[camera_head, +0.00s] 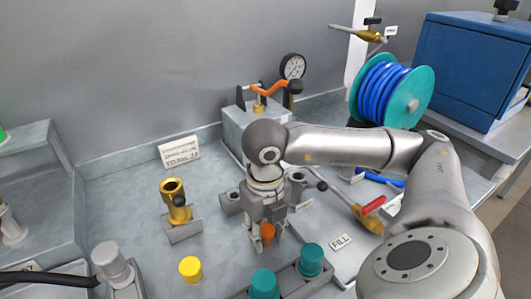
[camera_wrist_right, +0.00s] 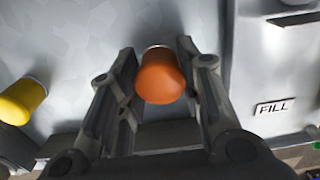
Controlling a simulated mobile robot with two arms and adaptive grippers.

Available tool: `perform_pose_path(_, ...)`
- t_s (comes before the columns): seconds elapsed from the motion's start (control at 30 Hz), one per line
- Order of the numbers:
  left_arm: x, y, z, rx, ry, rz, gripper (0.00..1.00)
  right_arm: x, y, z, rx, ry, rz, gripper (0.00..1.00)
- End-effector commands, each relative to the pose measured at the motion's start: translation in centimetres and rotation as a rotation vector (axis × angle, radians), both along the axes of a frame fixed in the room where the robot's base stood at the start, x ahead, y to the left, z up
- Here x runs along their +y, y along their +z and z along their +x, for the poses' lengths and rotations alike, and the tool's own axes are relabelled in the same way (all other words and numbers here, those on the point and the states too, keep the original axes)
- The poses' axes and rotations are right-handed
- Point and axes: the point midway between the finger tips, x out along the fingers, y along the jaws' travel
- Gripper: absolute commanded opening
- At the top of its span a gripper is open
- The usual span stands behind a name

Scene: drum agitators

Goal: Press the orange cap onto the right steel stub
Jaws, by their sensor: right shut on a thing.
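The orange cap (camera_head: 267,232) is between the fingertips of my right gripper (camera_head: 265,238) in the head view. It fills the gap between the fingers in the right wrist view (camera_wrist_right: 160,78), with a thin pale rim at its far end. My right gripper is shut on it and points down over the bench. Grey steel fittings stand close behind the gripper, one to its left (camera_head: 230,202) and one to its right (camera_head: 297,178). The gripper partly hides them, so I cannot tell which is the right steel stub. My left gripper is not in view.
Teal caps (camera_head: 264,283) sit in a grey rack in front. A brass fitting (camera_head: 175,200) stands at the left. A red-handled valve (camera_head: 370,208) and a FILL label (camera_head: 341,242) are at the right.

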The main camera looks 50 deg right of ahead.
Motion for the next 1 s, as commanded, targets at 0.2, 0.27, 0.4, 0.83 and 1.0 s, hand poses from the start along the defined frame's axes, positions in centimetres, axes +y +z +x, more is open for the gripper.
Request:
perform_pose_path(0.2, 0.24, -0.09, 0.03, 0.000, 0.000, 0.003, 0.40, 0.12, -0.31, -0.18, 0.009, 0.003, 0.002, 0.16)
perform_pose_path(0.27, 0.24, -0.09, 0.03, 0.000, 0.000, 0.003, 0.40, 0.12, -0.31, -0.19, 0.009, 0.003, 0.002, 0.39)
perform_pose_path(0.4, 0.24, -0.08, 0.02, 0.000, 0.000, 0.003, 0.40, 0.10, -0.25, -0.15, 0.007, 0.002, 0.002, 0.57)
perform_pose_path(0.83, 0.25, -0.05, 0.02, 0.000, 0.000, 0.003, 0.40, 0.05, -0.13, -0.08, 0.004, 0.001, 0.001, 0.59)
perform_pose_path(1.0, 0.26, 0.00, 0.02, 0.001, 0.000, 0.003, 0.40, 0.04, -0.06, -0.07, 0.004, 0.001, 0.001, 0.59)
